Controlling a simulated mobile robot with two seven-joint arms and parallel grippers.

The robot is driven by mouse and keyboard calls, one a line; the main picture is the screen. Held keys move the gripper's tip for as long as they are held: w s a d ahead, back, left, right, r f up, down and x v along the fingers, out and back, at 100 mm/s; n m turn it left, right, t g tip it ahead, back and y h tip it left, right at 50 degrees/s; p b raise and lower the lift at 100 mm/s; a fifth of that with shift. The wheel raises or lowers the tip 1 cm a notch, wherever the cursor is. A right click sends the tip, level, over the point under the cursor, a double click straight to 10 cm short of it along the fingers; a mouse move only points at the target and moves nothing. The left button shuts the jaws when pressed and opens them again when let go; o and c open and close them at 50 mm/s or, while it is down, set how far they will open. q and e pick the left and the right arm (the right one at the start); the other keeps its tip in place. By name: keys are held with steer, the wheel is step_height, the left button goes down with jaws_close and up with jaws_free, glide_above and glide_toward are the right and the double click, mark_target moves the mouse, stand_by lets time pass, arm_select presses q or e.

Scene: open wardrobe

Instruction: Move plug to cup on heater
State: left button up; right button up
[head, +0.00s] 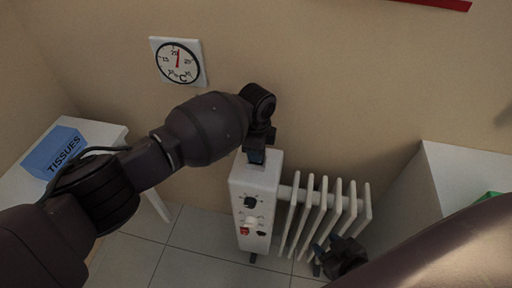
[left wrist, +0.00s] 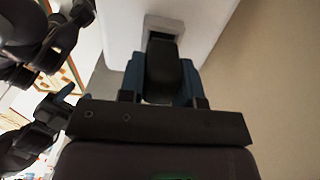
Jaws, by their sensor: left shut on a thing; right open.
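The white heater (head: 259,185) stands against the wall, with a control panel on its front. My left gripper (head: 257,151) points down at the top of its control box. In the left wrist view, its blue fingers are shut on a black plug (left wrist: 163,72). The plug's tip is at a grey-edged cup (left wrist: 165,24) in the heater's white top. The fingers and plug hide part of the cup, so I cannot tell how far in the plug sits. My right gripper (head: 326,248) is open beside the heater's fins, low at the right.
A white table with a blue tissue box (head: 56,152) is at the left. A white cabinet (head: 472,174) with a green thing stands at the right. A dial (head: 178,61) hangs on the wall. Tiled floor is clear in front of the heater's left side.

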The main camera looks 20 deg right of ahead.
arm_select(q)
steer(key=shift+f, duration=0.3)
steer(key=shift+f, duration=0.25)
steer(key=shift+f+b, duration=0.3)
steer(key=o, duration=1.1)
